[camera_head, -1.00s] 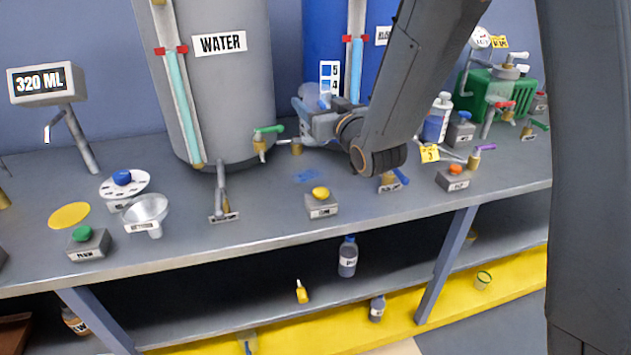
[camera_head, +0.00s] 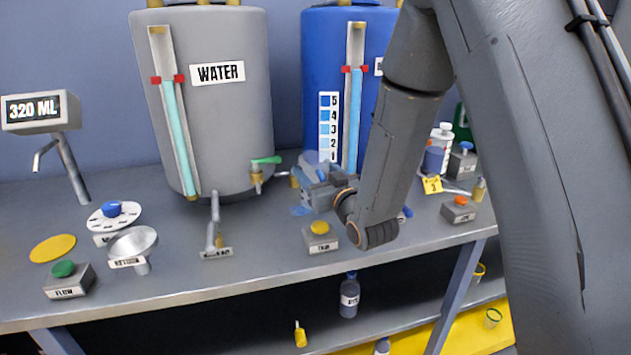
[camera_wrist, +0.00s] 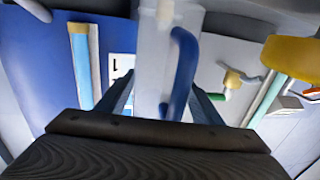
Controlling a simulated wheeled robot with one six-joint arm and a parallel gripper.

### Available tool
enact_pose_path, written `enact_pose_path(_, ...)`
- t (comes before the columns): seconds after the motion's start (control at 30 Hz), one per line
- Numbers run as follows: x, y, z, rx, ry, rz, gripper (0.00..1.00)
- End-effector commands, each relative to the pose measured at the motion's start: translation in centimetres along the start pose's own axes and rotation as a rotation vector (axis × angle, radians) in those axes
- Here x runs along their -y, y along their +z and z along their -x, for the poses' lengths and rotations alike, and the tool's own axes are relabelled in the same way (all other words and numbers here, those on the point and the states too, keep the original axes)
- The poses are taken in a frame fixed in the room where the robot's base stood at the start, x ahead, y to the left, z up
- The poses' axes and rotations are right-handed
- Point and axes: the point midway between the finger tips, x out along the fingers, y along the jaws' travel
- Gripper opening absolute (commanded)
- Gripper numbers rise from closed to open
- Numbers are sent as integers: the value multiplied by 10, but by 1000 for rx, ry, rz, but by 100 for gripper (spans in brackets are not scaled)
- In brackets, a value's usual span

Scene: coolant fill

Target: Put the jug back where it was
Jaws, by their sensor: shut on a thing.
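A translucent jug (camera_wrist: 168,60) with a blue handle (camera_wrist: 182,75) fills the middle of the wrist view. My gripper (camera_wrist: 160,105) is shut on it, with a finger on each side. In the head view my gripper (camera_head: 318,190) is low over the bench, between the grey water tank and the blue tank. The pale jug (camera_head: 316,160) shows only partly behind it. I cannot tell whether its base touches the bench.
The grey WATER tank (camera_head: 225,120) with a green-handled tap (camera_head: 262,162) stands left of my gripper, the blue tank (camera_head: 318,60) behind it. A yellow button box (camera_head: 320,240) is just in front. A funnel (camera_head: 133,242) and 320 ML display (camera_head: 40,110) are further left.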

Motion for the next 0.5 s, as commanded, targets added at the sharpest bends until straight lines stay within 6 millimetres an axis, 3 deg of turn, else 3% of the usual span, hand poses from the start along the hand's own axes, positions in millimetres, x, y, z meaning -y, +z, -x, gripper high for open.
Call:
enact_pose_path(0.2,0,26,0,2,0,-1,17)
enact_pose_path(0.5,0,27,0,0,0,0,17)
